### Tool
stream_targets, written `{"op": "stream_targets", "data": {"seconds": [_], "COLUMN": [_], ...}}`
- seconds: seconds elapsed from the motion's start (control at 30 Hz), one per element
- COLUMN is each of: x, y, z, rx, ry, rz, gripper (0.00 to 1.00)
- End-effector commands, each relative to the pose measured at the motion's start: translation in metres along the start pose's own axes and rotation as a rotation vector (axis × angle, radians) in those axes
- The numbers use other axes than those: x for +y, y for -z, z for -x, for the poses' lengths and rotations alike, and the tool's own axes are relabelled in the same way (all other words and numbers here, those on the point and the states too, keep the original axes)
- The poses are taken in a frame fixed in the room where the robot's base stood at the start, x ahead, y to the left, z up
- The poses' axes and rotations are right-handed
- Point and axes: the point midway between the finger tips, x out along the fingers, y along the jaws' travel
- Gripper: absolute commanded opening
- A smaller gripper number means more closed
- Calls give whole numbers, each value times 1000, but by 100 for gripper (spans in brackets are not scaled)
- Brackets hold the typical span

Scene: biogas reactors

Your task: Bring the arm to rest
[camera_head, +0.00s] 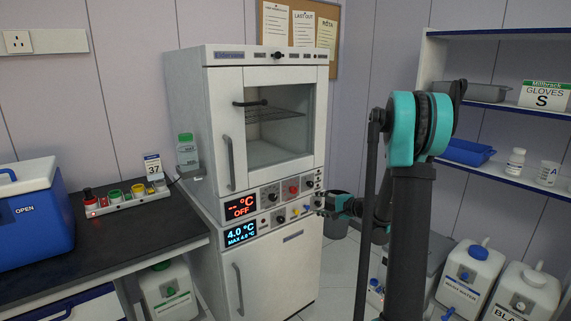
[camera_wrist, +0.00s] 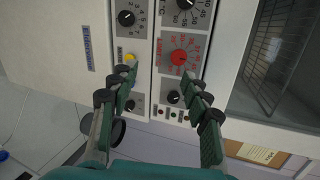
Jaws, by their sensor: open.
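My gripper (camera_head: 322,204) is at the right end of the control panels of a stacked white appliance. In the wrist view my gripper (camera_wrist: 158,80) has its two green fingers spread apart with nothing between them. The panels with a red dial (camera_wrist: 179,57), a yellow knob (camera_wrist: 130,57) and black dials lie beyond the fingertips. I cannot tell whether a fingertip touches the panel. My arm (camera_head: 408,220) stands bent at the right of the head view and hides part of the floor and wall behind it.
The upper oven (camera_head: 264,112) is closed and its display reads OFF. The lower unit (camera_head: 275,277) reads 4.0 °C. A dark bench (camera_head: 115,232) with a blue cool box (camera_head: 30,225) stands left. Shelves (camera_head: 500,172) and white canisters (camera_head: 470,272) stand right of my arm.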

Motion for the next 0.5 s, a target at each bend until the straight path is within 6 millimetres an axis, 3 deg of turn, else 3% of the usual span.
{"op": "stream_targets", "data": {"seconds": [0.03,0.2,0.5], "x": [4,31,95], "y": [-19,-70,-141], "z": [8,38,114], "rx": [-4,-15,-51], "ry": [-50,-229,-544], "rz": [52,243,578], "gripper": [48,48,48]}}
